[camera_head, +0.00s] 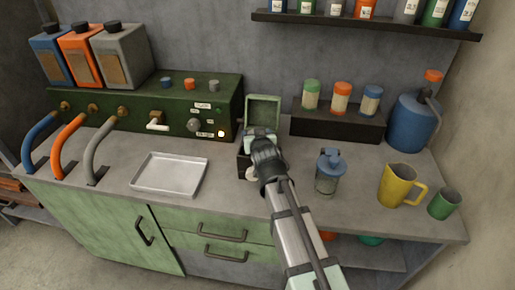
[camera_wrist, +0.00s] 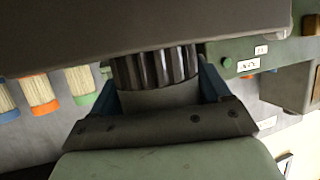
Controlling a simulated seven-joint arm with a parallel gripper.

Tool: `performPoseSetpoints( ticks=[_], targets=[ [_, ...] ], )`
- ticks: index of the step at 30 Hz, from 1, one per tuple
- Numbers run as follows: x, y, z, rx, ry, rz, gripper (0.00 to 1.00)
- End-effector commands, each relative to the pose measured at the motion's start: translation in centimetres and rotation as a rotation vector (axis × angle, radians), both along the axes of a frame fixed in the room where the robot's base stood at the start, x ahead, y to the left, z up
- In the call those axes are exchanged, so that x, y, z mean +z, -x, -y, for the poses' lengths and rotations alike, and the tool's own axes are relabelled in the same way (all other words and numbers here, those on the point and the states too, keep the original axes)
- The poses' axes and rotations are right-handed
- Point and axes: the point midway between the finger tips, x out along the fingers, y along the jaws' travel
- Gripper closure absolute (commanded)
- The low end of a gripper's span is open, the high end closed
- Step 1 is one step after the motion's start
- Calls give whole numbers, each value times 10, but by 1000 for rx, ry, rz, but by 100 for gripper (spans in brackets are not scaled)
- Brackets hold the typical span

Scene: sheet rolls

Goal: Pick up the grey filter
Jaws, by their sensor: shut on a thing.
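A dark grey ribbed cylinder, the grey filter (camera_wrist: 155,68), sits between the two fingers of my gripper (camera_wrist: 160,88) in the wrist view. My gripper is shut on it. Its upper end in that view disappears behind a large dark surface. In the head view my gripper (camera_head: 261,140) is at a small box with a raised green lid (camera_head: 263,108), beside the green machine. My arm covers most of this box, and I cannot make out the filter there. I cannot tell whether the filter is inside the box or clear of it.
Cream cylinders with green, orange and blue caps stand on a dark block (camera_head: 337,125) to the right. A clear jar (camera_head: 328,175), yellow jug (camera_head: 397,187), green cup (camera_head: 444,204) and blue container (camera_head: 413,122) stand on the right.

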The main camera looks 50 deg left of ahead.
Motion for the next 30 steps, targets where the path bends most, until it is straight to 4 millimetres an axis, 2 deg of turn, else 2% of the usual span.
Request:
performPoseSetpoints(
  ticks=[1, 5, 14, 20, 30],
  targets=[
    [0, 0, 0, 0, 0, 0, 55],
    [0, 0, 0, 0, -1, 0, 65],
    [4, 0, 0, 0, -2, 1, 65],
    [27, 0, 0, 0, -3, 1, 65],
    [78, 0, -1, 0, -3, 1, 65]
  ],
)
